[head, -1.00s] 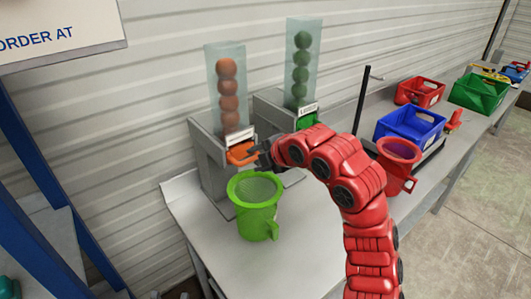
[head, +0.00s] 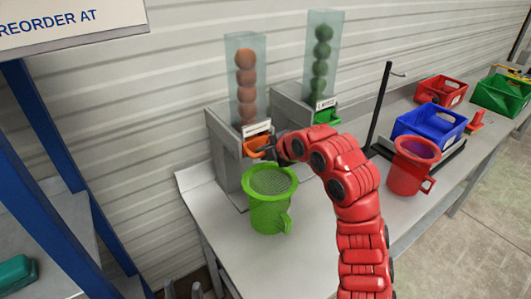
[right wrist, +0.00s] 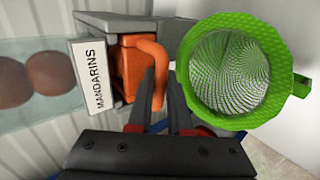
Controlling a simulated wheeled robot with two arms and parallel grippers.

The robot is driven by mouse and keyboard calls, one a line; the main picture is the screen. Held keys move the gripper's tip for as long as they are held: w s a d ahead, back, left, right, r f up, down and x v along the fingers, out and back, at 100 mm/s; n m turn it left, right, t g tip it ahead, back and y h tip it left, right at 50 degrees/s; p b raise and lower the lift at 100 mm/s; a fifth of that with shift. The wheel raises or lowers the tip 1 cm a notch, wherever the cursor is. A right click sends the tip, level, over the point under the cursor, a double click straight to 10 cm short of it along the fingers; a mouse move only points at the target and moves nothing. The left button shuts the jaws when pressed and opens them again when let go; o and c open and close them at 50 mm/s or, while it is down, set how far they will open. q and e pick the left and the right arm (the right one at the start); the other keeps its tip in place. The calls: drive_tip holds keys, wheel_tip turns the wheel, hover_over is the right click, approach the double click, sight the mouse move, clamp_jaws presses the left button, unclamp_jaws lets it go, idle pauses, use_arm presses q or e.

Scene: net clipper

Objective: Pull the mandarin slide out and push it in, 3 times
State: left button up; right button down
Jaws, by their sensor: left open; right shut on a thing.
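The mandarin dispenser has a clear tube (head: 246,85) of orange balls above a grey housing. Its orange slide (head: 257,147) is at the front, under the label. In the right wrist view the orange slide (right wrist: 130,65) sits in the housing opening, with its hooked handle reaching out between my fingers. My right gripper (head: 281,151) is shut on that handle; it also shows in the right wrist view (right wrist: 158,100). How far out the slide stands is hard to tell. My left gripper (head: 197,291) shows only slightly at the bottom edge, open and away from the dispenser.
A green strainer cup (head: 270,210) stands just in front of the mandarin dispenser, close to my right gripper. A second dispenser with green balls (head: 322,65) is to its right. A red cup (head: 408,175), a blue bin (head: 430,125) and a dark stand (head: 379,105) are further right.

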drive_tip(key=shift+s+d+b, duration=0.45)
drive_tip(key=shift+s+d, duration=0.4)
drive_tip(key=shift+s, duration=0.3)
drive_tip(key=shift+s+d+b, duration=0.5)
drive_tip(key=shift+s+d, duration=0.4)
drive_tip(key=shift+s, duration=0.3)
drive_tip(key=shift+s+d+b, duration=0.45)
drive_tip(key=shift+s+d, duration=0.4)
drive_tip(key=shift+s, duration=0.3)
drive_tip(key=shift+s+d+r, duration=0.1)
drive_tip(key=shift+s+d, duration=0.45)
drive_tip(key=shift+s, duration=0.25)
